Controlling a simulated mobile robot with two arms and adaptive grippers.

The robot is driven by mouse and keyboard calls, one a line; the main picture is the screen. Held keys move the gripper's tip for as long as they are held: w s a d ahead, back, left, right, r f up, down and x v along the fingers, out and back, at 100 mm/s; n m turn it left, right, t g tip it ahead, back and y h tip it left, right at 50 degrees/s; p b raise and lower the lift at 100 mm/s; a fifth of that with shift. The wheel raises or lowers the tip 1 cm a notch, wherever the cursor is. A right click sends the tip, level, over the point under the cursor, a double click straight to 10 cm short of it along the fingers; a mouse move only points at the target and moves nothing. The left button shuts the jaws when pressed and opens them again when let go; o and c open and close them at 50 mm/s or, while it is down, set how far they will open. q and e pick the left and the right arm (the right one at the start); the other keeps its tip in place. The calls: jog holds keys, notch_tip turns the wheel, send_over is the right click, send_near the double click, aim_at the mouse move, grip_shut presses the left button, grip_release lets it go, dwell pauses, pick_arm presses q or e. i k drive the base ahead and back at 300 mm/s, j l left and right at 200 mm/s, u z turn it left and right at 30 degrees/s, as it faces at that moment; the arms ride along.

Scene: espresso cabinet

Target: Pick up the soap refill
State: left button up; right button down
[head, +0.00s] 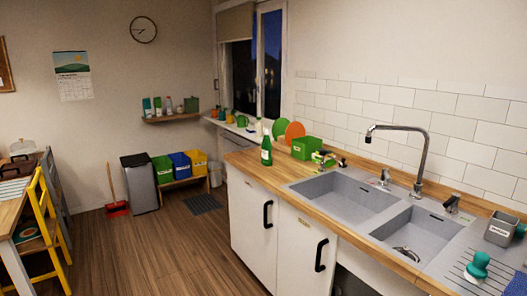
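A green bottle (266,150) with a pale label stands upright on the wooden counter, left of the sink. The label is too small to read, so I cannot tell whether it is the soap refill. A pale bottle (259,127) with a green part stands behind it, near the window. More small bottles and packs (168,105) stand on the wall shelf at the back. Neither of my grippers is in view.
A green box (306,148) and small items sit right of the bottle. The grey double sink (345,200) has a tall faucet (424,150). A grey caddy (500,229) and green brush (477,268) are at the right. A yellow chair (50,225) is left; the middle floor is clear.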

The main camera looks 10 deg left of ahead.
aim_at(266, 146)
jog(key=i+j, duration=0.2)
jog(key=i+j+z, duration=0.15)
jog(key=j, duration=0.25)
jog(key=i+j, duration=0.15)
jog(key=j, duration=0.2)
jog(key=i+j+z, duration=0.2)
jog(key=i+j, duration=0.15)
jog(key=j, duration=0.3)
jog(key=i+j+z, duration=0.15)
jog(key=i, duration=0.35)
jog(key=i+j+z, duration=0.15)
jog(key=i+j, duration=0.15)
jog(key=i, duration=0.15)
